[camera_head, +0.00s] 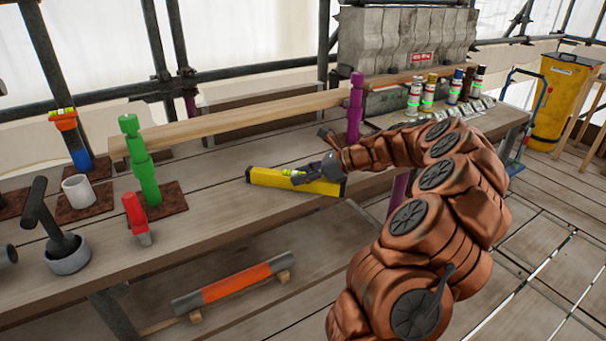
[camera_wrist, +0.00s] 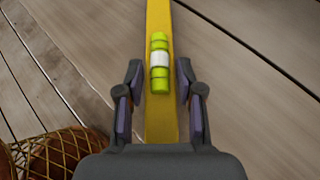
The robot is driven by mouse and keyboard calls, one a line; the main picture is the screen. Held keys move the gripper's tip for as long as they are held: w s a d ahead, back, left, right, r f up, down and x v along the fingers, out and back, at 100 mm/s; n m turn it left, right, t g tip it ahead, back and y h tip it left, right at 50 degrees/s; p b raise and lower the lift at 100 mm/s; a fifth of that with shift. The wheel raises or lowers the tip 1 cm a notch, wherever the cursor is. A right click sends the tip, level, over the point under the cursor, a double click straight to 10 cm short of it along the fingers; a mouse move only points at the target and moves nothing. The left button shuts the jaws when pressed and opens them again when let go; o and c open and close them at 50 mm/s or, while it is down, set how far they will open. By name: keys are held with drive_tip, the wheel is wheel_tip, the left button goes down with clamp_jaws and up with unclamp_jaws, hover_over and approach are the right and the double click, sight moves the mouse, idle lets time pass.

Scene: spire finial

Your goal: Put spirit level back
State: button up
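The yellow spirit level (camera_head: 270,179) lies on the wooden bench, near its front edge. In the wrist view, the level (camera_wrist: 160,20) runs up the picture, with its green-and-white vial (camera_wrist: 160,62) facing the camera. In the wrist view, my gripper (camera_wrist: 159,100) is open, with one finger on each side of the level. The level's lower part in that view is hidden by the gripper body.
A green stepped post (camera_head: 144,165), a red-and-grey tool (camera_head: 136,217) and a white cup (camera_head: 78,191) stand to the left. A purple post (camera_head: 354,105) is behind my gripper. Bottles (camera_head: 414,97) stand at the far right. An orange-and-grey bar (camera_head: 237,284) lies below the bench.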

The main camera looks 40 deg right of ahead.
drive_tip(key=shift+o, duration=1.4)
drive_tip(key=shift+r, duration=0.1)
drive_tip(key=shift+s+d+r, duration=0.15)
drive_tip(key=shift+d+r, duration=0.05)
drive_tip(key=shift+r, duration=0.05)
drive_tip(key=v, duration=1.1)
drive_tip(key=shift+s+d, duration=0.15)
drive_tip(key=shift+s, duration=0.05)
